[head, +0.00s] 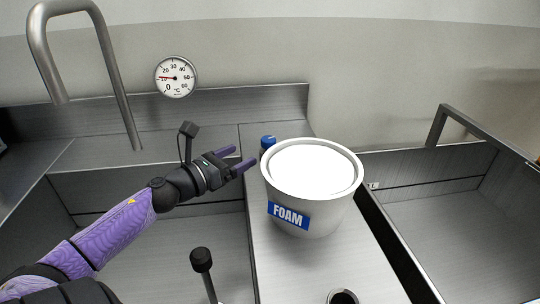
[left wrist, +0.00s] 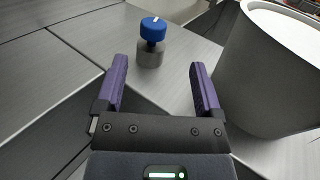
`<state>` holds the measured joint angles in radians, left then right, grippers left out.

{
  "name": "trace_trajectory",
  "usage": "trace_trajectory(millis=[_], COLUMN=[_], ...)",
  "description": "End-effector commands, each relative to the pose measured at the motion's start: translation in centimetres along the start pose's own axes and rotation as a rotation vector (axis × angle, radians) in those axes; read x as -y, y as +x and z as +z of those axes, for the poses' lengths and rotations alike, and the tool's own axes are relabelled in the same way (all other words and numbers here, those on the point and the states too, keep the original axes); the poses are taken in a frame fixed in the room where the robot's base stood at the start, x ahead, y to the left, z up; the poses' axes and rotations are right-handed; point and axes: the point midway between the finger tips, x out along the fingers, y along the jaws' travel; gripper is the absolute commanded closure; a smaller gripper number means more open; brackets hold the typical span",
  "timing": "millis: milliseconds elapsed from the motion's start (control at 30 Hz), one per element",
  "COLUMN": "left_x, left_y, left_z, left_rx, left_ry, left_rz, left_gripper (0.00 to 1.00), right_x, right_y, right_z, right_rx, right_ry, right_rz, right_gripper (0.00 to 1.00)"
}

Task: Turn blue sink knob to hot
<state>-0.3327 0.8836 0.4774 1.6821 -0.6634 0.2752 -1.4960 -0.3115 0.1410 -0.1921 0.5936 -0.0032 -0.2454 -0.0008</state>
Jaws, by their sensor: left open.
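The blue sink knob (head: 268,142) stands on a grey base just behind the left side of the foam tub, partly hidden by it in the head view. In the left wrist view the whole knob (left wrist: 153,29) shows, with a white mark on its top. My left gripper (head: 243,158) is open and empty. Its purple fingers, also in the left wrist view (left wrist: 160,85), point toward the knob, which lies ahead of the fingertips and apart from them. My right gripper is not in view.
A white tub labelled FOAM (head: 311,185) stands close to the right of the knob and my left gripper. A steel faucet (head: 115,75) rises at the left. A round dial (head: 175,77) hangs on the wall. Sink basins lie on both sides.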

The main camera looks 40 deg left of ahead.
Motion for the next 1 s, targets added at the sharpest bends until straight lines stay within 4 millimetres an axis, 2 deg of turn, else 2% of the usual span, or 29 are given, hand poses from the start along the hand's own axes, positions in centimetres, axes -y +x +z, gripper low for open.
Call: trace_trajectory(millis=[33, 167, 400, 600, 800, 1000], left_x=[-0.3, -0.4, -0.5, -0.5, -0.5, -0.5], left_y=[-0.1, 0.6, 5.6, 8.3, 9.6, 9.8], left_z=[-1.2, -1.2, -1.2, -0.9, -0.9, -0.8], left_rx=[-0.004, -0.002, 0.000, 0.001, -0.001, -0.002], left_ry=[0.013, 0.028, 0.028, 0.025, 0.025, 0.026], left_rz=[0.006, 0.008, 0.008, 0.010, 0.010, 0.010], left_gripper=[0.14, 0.14, 0.14, 0.14, 0.14, 0.14], right_x=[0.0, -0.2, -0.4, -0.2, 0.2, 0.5], right_y=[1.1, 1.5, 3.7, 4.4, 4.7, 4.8], right_z=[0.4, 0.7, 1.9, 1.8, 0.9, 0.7], right_rx=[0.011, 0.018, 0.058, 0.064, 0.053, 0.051], right_ry=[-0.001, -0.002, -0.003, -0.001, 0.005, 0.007], right_rz=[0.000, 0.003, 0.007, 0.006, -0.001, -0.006], right_gripper=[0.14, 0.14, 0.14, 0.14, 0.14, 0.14])
